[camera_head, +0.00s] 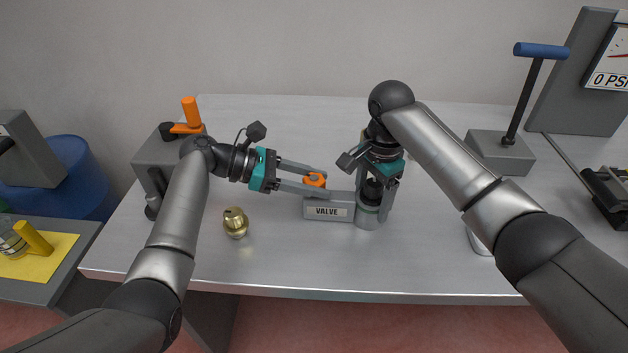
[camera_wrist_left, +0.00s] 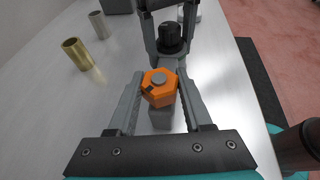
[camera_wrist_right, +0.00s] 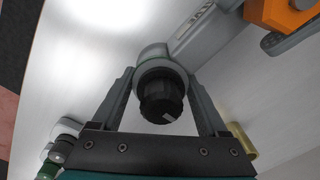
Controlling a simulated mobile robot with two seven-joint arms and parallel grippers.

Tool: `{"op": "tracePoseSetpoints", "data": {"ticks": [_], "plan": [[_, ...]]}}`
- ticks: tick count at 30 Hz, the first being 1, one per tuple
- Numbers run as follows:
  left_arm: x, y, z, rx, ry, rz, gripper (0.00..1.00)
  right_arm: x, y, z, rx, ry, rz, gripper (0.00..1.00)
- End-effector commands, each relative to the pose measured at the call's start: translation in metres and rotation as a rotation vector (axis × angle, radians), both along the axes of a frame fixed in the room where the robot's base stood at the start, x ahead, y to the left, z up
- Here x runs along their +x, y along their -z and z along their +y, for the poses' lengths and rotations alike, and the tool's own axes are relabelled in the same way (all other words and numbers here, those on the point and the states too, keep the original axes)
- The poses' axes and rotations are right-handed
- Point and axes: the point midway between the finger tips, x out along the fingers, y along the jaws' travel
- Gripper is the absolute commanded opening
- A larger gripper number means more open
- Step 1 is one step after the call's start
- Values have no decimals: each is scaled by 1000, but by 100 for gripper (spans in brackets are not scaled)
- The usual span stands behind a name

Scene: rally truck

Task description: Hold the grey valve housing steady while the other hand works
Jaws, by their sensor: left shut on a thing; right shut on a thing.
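The grey valve housing, labelled VALVE (camera_head: 327,211), lies on the table with an upright round grey body (camera_head: 367,217) at its right end. My right gripper (camera_head: 376,207) points down, shut on that round body, as the right wrist view (camera_wrist_right: 163,82) also shows. A black knob (camera_wrist_right: 160,95) with a white mark sits on top, between the fingers. An orange hex nut (camera_wrist_left: 158,88) is at the housing's left end. My left gripper (camera_head: 314,186) reaches in level from the left, shut on the nut with one finger on each side.
A brass fitting (camera_head: 235,223) stands on the table left of the housing. A brass tube (camera_wrist_left: 77,53) and a grey cylinder (camera_wrist_left: 97,24) show in the left wrist view. A grey block with an orange handle (camera_head: 190,112) stands at left, a blue-handled lever (camera_head: 541,50) at right.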

Motion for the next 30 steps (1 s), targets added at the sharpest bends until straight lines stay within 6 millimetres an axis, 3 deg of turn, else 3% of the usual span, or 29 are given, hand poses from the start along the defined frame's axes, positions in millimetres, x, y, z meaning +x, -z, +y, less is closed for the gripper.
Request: {"op": "tracePoseSetpoints", "data": {"ticks": [15, 30], "plan": [[2, 1, -1, 2, 223, 2, 0, 0, 0, 2, 4, -4, -1, 0], [0, 1, 0, 2, 324, 0, 0, -1, 0, 2, 5, -6, 0, 0]]}}
